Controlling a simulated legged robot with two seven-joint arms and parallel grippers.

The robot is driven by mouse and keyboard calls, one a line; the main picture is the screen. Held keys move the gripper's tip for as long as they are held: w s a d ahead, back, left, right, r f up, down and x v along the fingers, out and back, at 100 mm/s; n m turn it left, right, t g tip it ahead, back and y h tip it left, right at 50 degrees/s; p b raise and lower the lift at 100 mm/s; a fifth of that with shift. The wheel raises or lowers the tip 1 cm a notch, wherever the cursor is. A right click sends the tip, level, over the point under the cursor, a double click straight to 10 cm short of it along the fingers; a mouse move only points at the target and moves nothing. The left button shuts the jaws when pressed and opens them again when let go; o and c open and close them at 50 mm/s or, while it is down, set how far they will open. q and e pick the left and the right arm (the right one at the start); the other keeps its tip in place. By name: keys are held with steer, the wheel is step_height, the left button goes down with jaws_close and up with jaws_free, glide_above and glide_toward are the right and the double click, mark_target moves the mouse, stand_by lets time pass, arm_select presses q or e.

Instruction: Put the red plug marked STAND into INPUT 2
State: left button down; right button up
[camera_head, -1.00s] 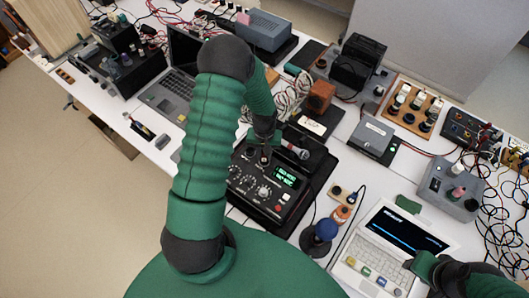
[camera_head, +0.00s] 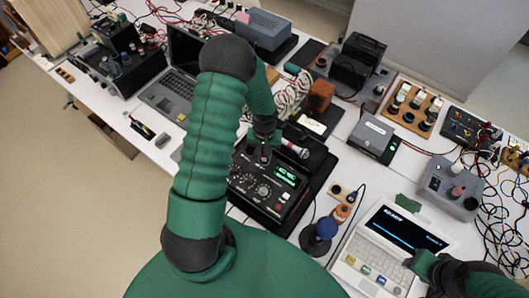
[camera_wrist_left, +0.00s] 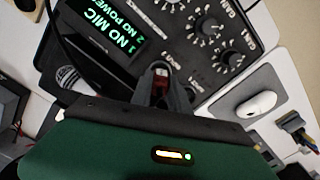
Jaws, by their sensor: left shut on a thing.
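The black input box (camera_head: 262,190) has knobs and a green-lit display (camera_head: 285,176). In the left wrist view the display (camera_wrist_left: 108,27) reads "1 NO MIC" and "2 NO POWER". My left gripper (camera_head: 264,153) is low over the far part of the box. In the left wrist view its fingers (camera_wrist_left: 161,88) are shut on a small red plug (camera_wrist_left: 161,76). The plug's marking cannot be read, and its tip and the socket under it are hidden. I cannot tell whether it is inserted. My right gripper (camera_head: 424,266) is at the lower right, its jaws unclear.
A microphone (camera_head: 295,149) lies just beyond the box. A white laptop (camera_head: 390,245) and a blue round-topped object (camera_head: 326,229) stand to the right. A grey box (camera_head: 374,137) is farther back. Cables cross the right side of the table.

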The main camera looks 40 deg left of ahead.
arm_select(q)
steer(key=shift+f, duration=0.2)
steer(key=c, duration=1.2)
jaws_free()
